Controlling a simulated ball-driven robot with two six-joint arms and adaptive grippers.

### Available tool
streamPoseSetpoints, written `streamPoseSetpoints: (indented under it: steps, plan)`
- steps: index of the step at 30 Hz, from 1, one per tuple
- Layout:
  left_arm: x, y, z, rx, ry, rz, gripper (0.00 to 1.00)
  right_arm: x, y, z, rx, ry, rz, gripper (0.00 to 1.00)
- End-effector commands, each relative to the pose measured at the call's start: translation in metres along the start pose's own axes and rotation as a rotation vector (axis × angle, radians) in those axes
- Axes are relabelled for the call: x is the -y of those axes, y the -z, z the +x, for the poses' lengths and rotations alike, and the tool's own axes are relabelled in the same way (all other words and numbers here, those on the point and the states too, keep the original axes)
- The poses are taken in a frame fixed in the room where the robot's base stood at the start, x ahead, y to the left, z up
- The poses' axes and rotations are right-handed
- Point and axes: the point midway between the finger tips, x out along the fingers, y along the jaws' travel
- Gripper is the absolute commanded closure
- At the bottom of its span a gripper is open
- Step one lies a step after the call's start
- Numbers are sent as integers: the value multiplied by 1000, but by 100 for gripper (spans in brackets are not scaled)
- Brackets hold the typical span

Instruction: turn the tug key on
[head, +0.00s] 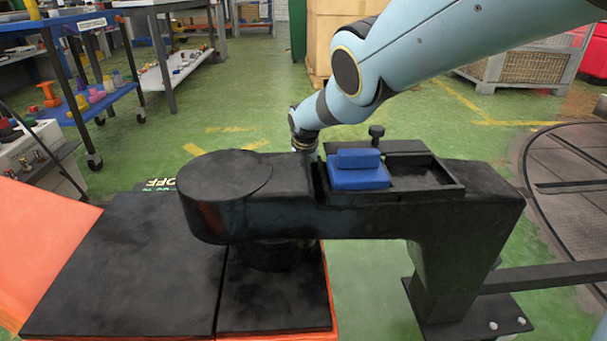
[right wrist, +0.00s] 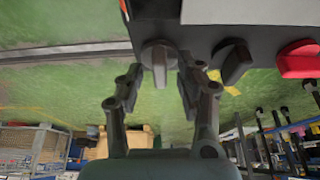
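The grey tug key (right wrist: 159,62), a flat-bladed knob, hangs from the dark edge of the control panel (right wrist: 205,30) in the right wrist view. My right gripper (right wrist: 159,78) is open, with one finger on each side of the key and a visible gap on both sides. In the head view, my right arm comes in from the upper right, and its gripper is hidden behind the black tug body (head: 300,205). The key is hidden there too. Part of a lit "OFF" label (head: 160,183) shows at the body's left. My left gripper is not in view.
A black knob (right wrist: 233,62) and a red knob (right wrist: 298,60) sit right of the key. A blue block (head: 358,172) rests on top of the tug. The round turntable (head: 560,180) lies at the right. Green floor is free behind the tug.

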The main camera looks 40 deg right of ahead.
Motion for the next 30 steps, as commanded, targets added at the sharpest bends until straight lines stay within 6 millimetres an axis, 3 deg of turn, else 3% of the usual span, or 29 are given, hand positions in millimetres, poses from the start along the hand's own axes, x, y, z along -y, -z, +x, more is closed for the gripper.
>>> streamPoseSetpoints:
  steps: [6,15,30]
  plan:
    - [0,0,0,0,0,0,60,0,0,0,-1,0,0,63]
    - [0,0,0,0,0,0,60,0,0,0,0,0,0,100]
    - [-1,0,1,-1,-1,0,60,1,-1,1,2,-27,65,100]
